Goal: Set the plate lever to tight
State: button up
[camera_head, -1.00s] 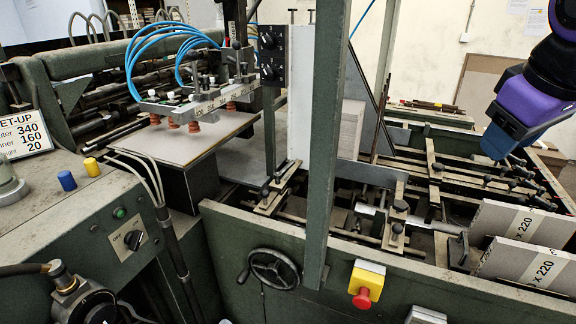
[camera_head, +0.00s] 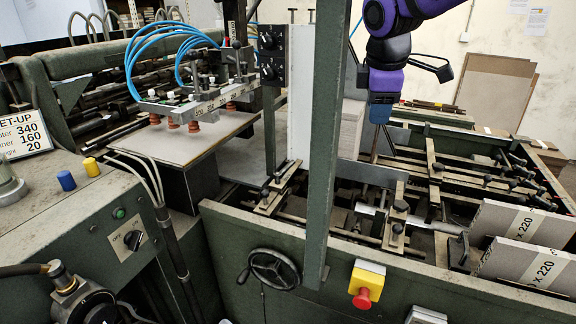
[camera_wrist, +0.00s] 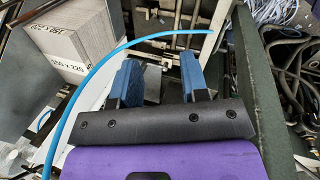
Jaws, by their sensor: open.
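I cannot tell for certain which part is the plate lever. A dark rotary switch (camera_head: 133,240) sits on the green control box at the left, and a silver cylindrical handle (camera_head: 372,212) lies among the feeder guides in the middle. My gripper (camera_head: 380,112) points down above the feeder, behind and right of the green post. In the wrist view my gripper (camera_wrist: 160,82) has its two blue fingers apart with nothing between them.
A green post (camera_head: 325,140) stands in front of the feeder. A handwheel (camera_head: 273,268) and a red stop button (camera_head: 364,298) are on the front panel. Labelled board stacks (camera_head: 530,262) stand at right. In the wrist view a blue hose (camera_wrist: 100,68) crosses near my fingers, beside a labelled stack (camera_wrist: 68,45).

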jog(key=w+a+f+n+y, duration=0.1)
jog(key=w+a+f+n, duration=0.5)
jog(key=w+a, duration=0.2)
jog(key=n+g+y, duration=0.2)
jog(key=n, duration=0.4)
send_near(288, 165)
jog(key=x, duration=1)
grip_shut()
